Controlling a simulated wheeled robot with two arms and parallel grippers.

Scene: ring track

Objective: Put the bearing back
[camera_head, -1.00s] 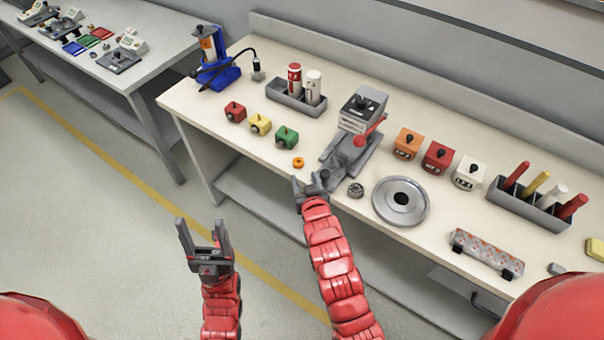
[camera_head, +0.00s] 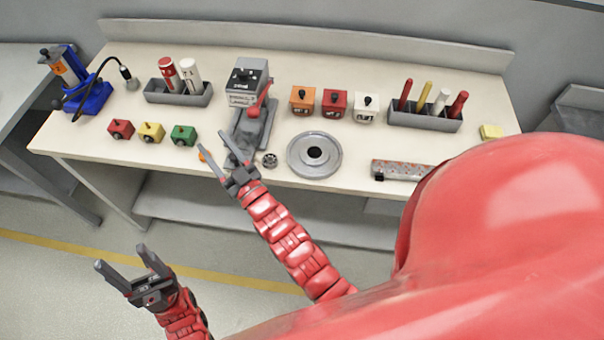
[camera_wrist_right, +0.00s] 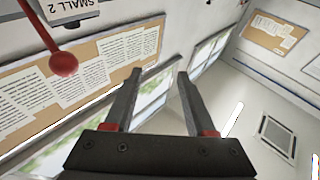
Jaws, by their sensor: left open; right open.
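A small dark ring that looks like the bearing (camera_head: 270,160) lies on the bench near its front edge, between the press and the grey disc. The grey press (camera_head: 245,95) with a red lever stands behind it. A small orange ring (camera_head: 203,154) lies left of the press, partly behind a finger of my right gripper. My right gripper (camera_head: 210,141) is open and empty at the bench front, its fingers overlapping the press base in the head view. In the right wrist view its open fingers (camera_wrist_right: 160,72) frame nothing. My left gripper (camera_head: 121,256) is open and empty, over the floor.
A round grey disc (camera_head: 314,171) lies right of the dark ring. Small coloured boxes (camera_head: 151,132) stand left of the press, more boxes (camera_head: 334,100) right of it. A blue tool (camera_head: 88,97) and holders (camera_head: 425,122) stand farther out. Floor in front is open.

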